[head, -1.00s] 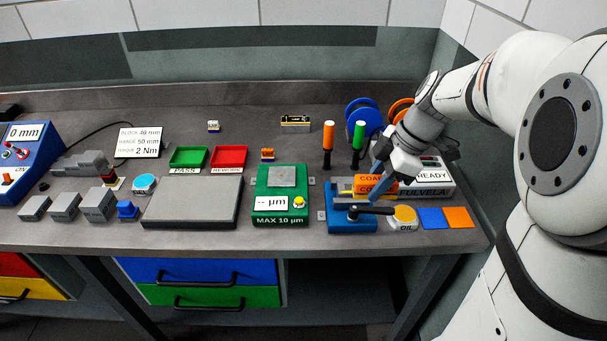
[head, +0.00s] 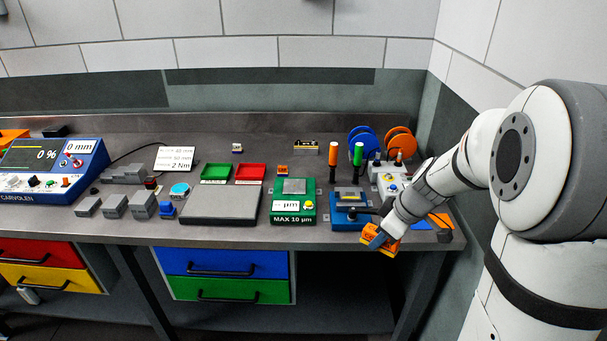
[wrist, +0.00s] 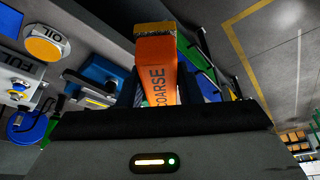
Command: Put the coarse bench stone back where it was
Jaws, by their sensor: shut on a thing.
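The coarse bench stone (head: 384,246) is an orange block held in my gripper (head: 378,241), off the bench and near its front edge in the head view. In the wrist view the stone (wrist: 157,75) sticks out from between the fingers, with "COARSE" on its orange side and a yellowish-brown end. The blue fixture (head: 345,222) with a dark lever stands on the bench to the left of the gripper. A yellow strip lies on its top. The fixture also shows in the wrist view (wrist: 103,72). My arm hides part of the bench right of it.
A green gauge (head: 293,218) marked "MAX 10 µm" stands left of the fixture, and a grey plate (head: 222,205) further left. A yellow oil pad (wrist: 42,48) shows in the wrist view.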

